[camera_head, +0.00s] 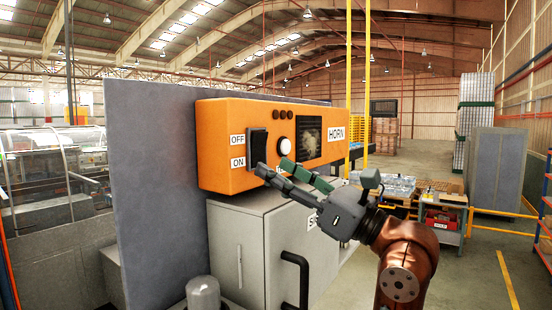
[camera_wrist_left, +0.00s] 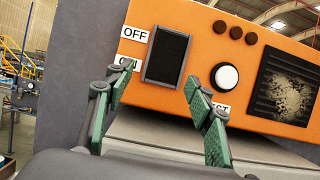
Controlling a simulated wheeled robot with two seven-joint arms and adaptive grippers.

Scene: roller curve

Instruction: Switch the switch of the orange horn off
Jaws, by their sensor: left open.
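The orange horn box (camera_head: 215,140) is mounted on a grey panel, with a HORN label. Its black rocker switch (camera_head: 257,147) sits at its left side, beside an OFF label above and an ON label below. I cannot tell which way the rocker is tipped. My left gripper (camera_head: 273,168) is open, its green-padded fingers pointing at the lower part of the switch. In the left wrist view the fingertips (camera_wrist_left: 154,78) are spread on either side of the switch (camera_wrist_left: 166,56), low on it, and nothing is between them. Contact is not clear. My right gripper is not seen.
A white round button (camera_head: 284,146) and a dark speaker grille (camera_head: 312,143) are right of the switch. A grey cabinet (camera_head: 240,250) with a black handle (camera_head: 302,275) stands below the box. A grey rounded post (camera_head: 203,295) is at the bottom. Open floor lies to the right.

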